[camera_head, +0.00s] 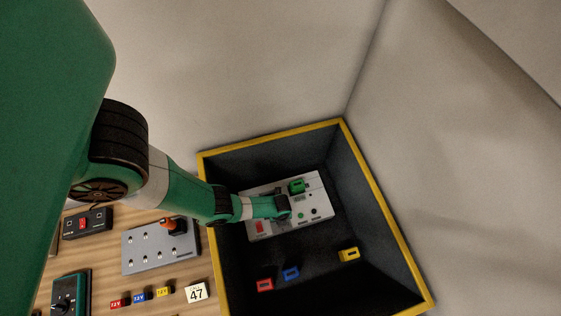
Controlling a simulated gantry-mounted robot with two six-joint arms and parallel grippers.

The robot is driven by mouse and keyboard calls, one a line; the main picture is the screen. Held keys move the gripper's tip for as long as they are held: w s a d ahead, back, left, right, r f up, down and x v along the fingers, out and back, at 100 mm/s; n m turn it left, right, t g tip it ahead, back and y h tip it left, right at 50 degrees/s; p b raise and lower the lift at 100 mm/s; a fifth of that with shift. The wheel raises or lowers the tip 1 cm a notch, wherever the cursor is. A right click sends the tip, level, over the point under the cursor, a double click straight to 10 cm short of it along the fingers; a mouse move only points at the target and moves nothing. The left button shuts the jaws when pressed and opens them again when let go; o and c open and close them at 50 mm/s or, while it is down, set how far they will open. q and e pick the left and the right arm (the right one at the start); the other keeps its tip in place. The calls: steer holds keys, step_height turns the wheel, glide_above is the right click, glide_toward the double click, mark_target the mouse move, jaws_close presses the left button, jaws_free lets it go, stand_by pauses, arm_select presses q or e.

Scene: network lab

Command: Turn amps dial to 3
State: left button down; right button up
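A light grey panel (257,227) with a green knob-like part (297,186), small buttons and a red switch (260,226) lies inside a dark box. No label reading amps is legible, so I cannot tell which control is the amps dial. A black dial (63,300) sits on a teal-edged device at the lower left. My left arm reaches in from the left, and its dark end with the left gripper (283,208) is over the middle of the panel. The fingers are too small and hidden to tell open from shut. My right gripper is out of view.
The box has a yellow rim (383,210). Red (265,285), blue (291,273) and yellow (348,255) blocks lie on its floor. On the wooden surface at left are a grey switch plate (150,257), a black switch box (98,222) and a "47" card (196,293).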

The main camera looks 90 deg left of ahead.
arm_select(q)
steer(key=m, duration=1.4)
steer(key=shift+m, duration=0.3)
stand_by(0.3)
steer(key=shift+c, duration=2.3)
jaws_free()
step_height(320, 180, up, 12)
steer(key=p, duration=1.1)
steer(key=shift+f, duration=0.15)
